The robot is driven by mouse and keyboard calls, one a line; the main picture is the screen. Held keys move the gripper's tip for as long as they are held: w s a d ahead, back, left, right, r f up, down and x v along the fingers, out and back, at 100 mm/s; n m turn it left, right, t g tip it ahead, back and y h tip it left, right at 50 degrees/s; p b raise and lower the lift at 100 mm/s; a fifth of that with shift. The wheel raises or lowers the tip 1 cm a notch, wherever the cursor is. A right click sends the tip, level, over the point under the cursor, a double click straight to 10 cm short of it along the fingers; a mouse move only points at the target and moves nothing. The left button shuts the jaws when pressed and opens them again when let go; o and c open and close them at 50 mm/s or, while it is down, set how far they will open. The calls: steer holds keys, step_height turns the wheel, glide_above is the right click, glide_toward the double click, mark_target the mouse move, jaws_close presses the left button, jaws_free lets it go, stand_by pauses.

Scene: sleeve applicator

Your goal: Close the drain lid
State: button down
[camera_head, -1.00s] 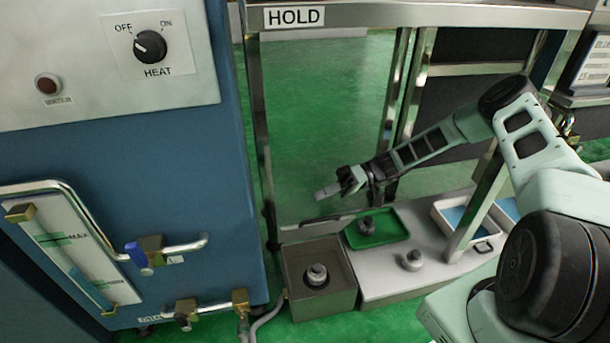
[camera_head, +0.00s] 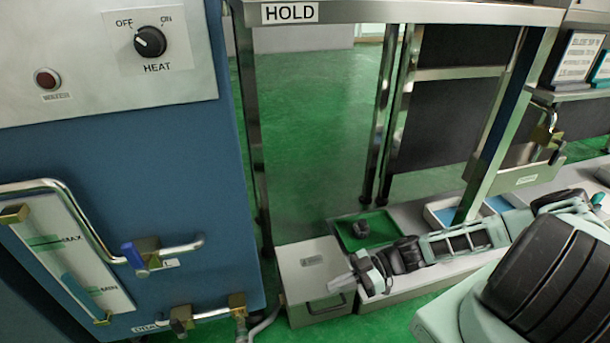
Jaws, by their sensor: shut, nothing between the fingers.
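The drain box (camera_head: 290,295) is a grey box on the floor to the right of the blue machine. Its flat light-grey lid (camera_head: 300,256) lies over the top, with a small label on it, and the inside is hidden. My arm reaches in low from the right.
A green tray (camera_head: 340,232) with a dark knobbed part (camera_head: 361,229) stands just behind my wrist. A white tray (camera_head: 432,218) with blue inside is further right, by a steel frame post (camera_head: 490,150). The blue machine (camera_head: 190,230) with pipes and valves bounds the left.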

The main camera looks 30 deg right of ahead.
mark_target(321, 313)
steer(key=shift+n+t, duration=0.4)
steer(key=shift+n, duration=0.4)
steer(key=f+b, duration=0.1)
steer(key=f, duration=0.1)
steer(key=s+f+b, duration=0.1)
steer(key=f, duration=0.1)
steer(key=f+b, duration=0.1)
steer(key=f, duration=0.1)
steer(key=shift+s+a, duration=0.15)
steer(key=shift+s, duration=0.1)
steer(key=shift+s+f+b, duration=0.1)
steer(key=shift+f+b, duration=0.7)
steer(key=shift+f, duration=0.1)
steer(key=shift+f, duration=0.15)
